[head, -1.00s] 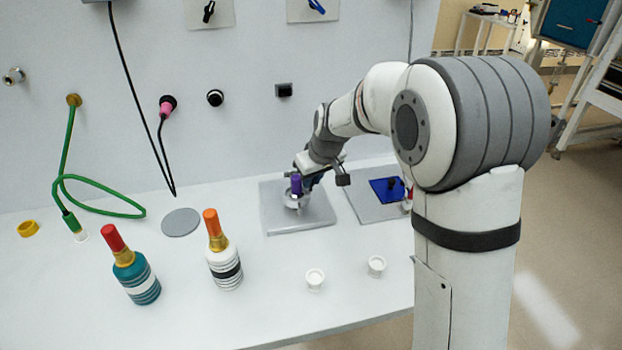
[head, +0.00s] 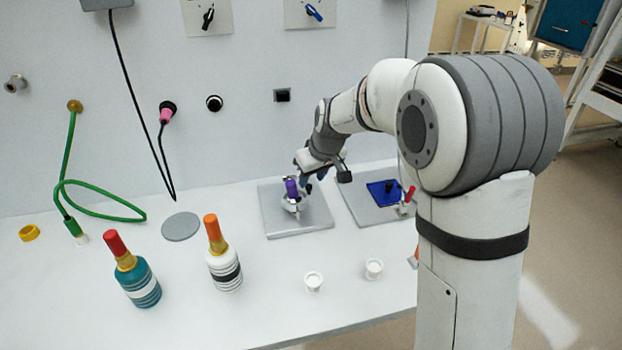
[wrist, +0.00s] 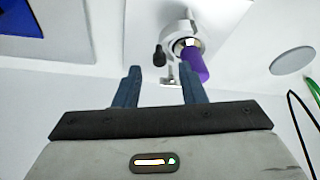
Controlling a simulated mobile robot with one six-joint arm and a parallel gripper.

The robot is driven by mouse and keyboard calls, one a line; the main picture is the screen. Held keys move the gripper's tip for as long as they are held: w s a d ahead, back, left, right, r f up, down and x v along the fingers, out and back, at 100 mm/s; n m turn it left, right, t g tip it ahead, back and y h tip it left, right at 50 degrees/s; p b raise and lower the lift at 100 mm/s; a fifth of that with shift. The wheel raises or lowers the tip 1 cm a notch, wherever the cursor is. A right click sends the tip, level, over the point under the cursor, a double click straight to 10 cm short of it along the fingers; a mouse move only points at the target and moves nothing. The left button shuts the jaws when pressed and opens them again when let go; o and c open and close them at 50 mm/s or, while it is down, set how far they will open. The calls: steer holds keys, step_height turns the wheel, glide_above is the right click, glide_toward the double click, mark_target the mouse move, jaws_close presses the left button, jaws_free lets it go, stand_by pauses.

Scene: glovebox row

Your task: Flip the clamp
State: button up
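The clamp, with a purple handle (head: 291,188) and a pale metal body, stands on the left grey plate (head: 268,222). In the wrist view its purple handle (wrist: 194,62) leans out from a silver ring, with a small black knob (wrist: 159,56) beside it. My gripper (wrist: 160,88) is open and empty, its two dark blue fingers apart. The purple handle shows just past the right fingertip; I cannot tell whether they touch. In the head view my gripper (head: 305,184) is close to the clamp on its right side and hides part of it.
The right grey plate (head: 358,212) carries a blue pad (head: 377,198) and a red-handled device (head: 410,193). Two bottles (head: 139,283) (head: 224,268) and two white cups (head: 314,281) (head: 373,268) stand nearer the front. The panelled wall (head: 240,130) rises behind.

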steer(key=p+v, duration=0.1)
steer(key=v, duration=0.4)
steer(key=shift+p, duration=0.35)
